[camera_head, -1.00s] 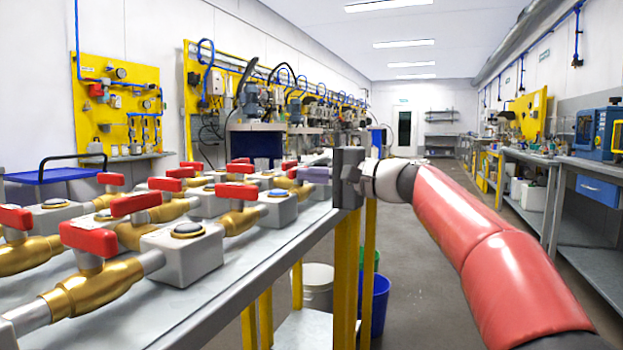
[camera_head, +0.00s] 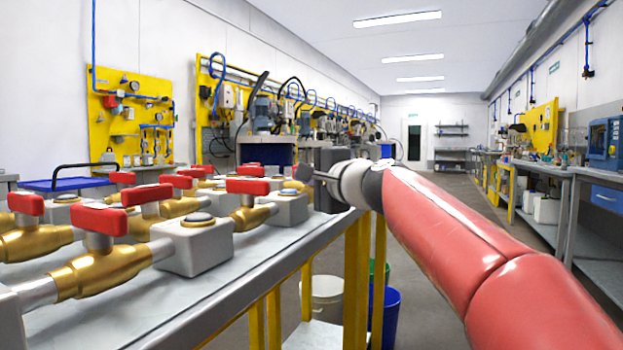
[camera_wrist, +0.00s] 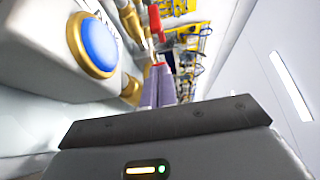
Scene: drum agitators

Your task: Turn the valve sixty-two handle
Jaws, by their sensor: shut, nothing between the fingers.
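Several brass valves with red handles stand in rows on a grey bench on the left of the head view. The nearest full red handle (camera_head: 95,218) and another red handle (camera_head: 248,186) are among them. No number is readable, so I cannot tell which is valve sixty-two. My gripper (camera_head: 305,173) is at the bench's right edge, beyond the near valves, its fingers hardly visible there. In the wrist view my gripper (camera_wrist: 161,72) shows two purple-grey fingers together and empty. Beyond their tips is a red handle (camera_wrist: 155,22), apparently not touched.
A grey box with a blue button (camera_wrist: 98,46) in a gold ring is close on the left in the wrist view. The aisle at right is open.

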